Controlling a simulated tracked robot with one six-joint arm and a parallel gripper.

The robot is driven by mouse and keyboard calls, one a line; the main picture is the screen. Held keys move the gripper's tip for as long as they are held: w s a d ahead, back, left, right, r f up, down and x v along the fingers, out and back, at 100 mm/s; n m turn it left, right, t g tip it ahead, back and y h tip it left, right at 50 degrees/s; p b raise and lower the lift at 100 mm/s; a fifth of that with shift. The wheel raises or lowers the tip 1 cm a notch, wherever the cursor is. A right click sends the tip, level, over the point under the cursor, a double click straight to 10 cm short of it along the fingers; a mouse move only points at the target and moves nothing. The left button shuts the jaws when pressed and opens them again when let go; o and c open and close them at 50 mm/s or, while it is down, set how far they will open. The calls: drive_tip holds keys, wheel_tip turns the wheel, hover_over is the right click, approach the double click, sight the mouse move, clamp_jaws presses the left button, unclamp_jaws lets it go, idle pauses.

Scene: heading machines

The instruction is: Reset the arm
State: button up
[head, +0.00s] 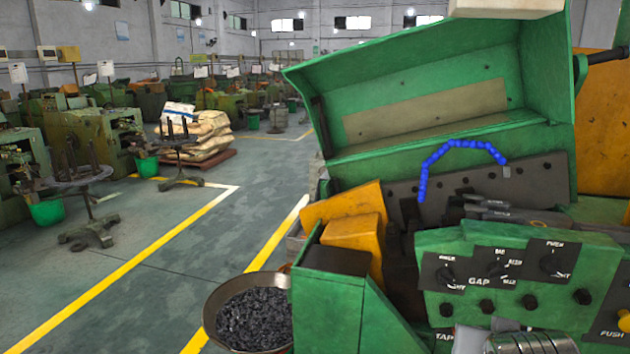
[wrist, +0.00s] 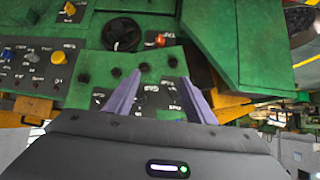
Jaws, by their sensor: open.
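My gripper (wrist: 160,77) shows in the wrist view with its two purple-grey fingers spread apart and nothing between them. Beyond the fingers is the green control panel (wrist: 147,68) with black knobs and dark label plates, partly hidden by the fingers and the gripper body. The wrist picture is turned over, with the machine's labels upside down. In the head view the same kind of panel (head: 462,245), marked GAP, is on the right.
A green machine with a raised hood (head: 430,85) and a blue segmented hose (head: 460,145) fills the right. A round pan of dark metal pieces (head: 250,318) stands at its left front. Left of it is an open floor aisle (head: 165,262) with yellow lines. Sacks (head: 205,135) lie farther back.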

drive_tip(key=s+a+f+n+g+y, duration=0.2)
drive_tip(key=s+a+n+g+y, duration=0.1)
drive_tip(key=s+a, duration=0.7)
drive_tip(key=a+n+y, duration=0.1)
drive_tip(key=a, duration=0.3)
drive_tip(key=shift+s+a+f+n+g, duration=0.2)
drive_tip(key=shift+s+a+n+g, duration=0.1)
drive_tip(key=shift+g, duration=0.1)
drive_tip(key=shift+c, duration=0.6)
idle(0.6)
